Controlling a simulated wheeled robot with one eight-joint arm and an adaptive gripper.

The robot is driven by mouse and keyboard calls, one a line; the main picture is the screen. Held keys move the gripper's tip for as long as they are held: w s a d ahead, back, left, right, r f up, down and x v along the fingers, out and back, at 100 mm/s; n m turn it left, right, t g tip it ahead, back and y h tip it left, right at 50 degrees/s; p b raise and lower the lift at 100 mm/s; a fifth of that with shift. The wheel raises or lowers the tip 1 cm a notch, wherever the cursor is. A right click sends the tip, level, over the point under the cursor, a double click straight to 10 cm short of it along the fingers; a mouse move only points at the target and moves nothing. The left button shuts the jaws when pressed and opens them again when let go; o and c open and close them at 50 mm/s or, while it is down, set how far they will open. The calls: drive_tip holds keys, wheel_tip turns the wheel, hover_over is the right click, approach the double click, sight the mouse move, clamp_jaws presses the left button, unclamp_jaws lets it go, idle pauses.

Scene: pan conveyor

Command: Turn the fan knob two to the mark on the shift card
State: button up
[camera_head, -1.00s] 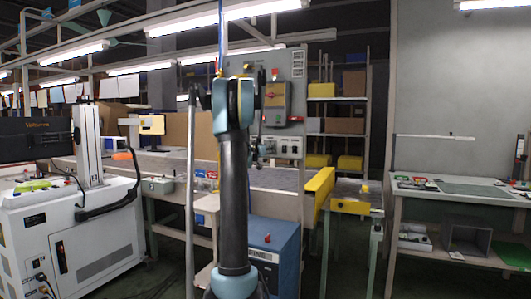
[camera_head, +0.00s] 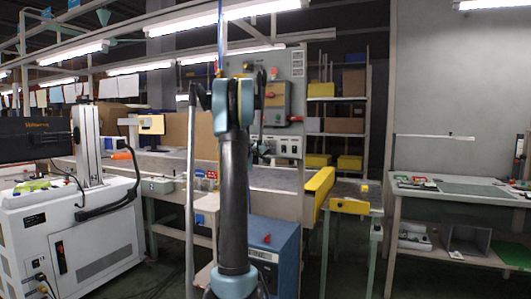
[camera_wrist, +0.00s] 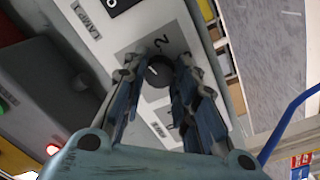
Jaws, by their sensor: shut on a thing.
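The knob's pointer slants toward the upper left. In the head view, the grey control panel (camera_head: 288,147) stands behind my arm, which hides its left part and my fingers. I cannot pick out the shift card for certain; a pale sheet (camera_head: 298,63) on the upright board is too small to read.
A red-lit button (camera_wrist: 52,149) is near the left. A blue cabinet (camera_head: 275,257) stands below the panel. A yellow guard (camera_head: 319,184) stands to the right.

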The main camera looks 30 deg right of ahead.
drive_tip(key=shift+w+a+n, duration=0.1)
drive_tip(key=shift+n, duration=1.6)
drive_tip(key=o, duration=1)
drive_tip(key=shift+f, duration=0.1)
drive_tip(key=shift+o, duration=0.2)
drive_tip(key=v, duration=1.2)
drive_tip(key=shift+f, duration=0.15)
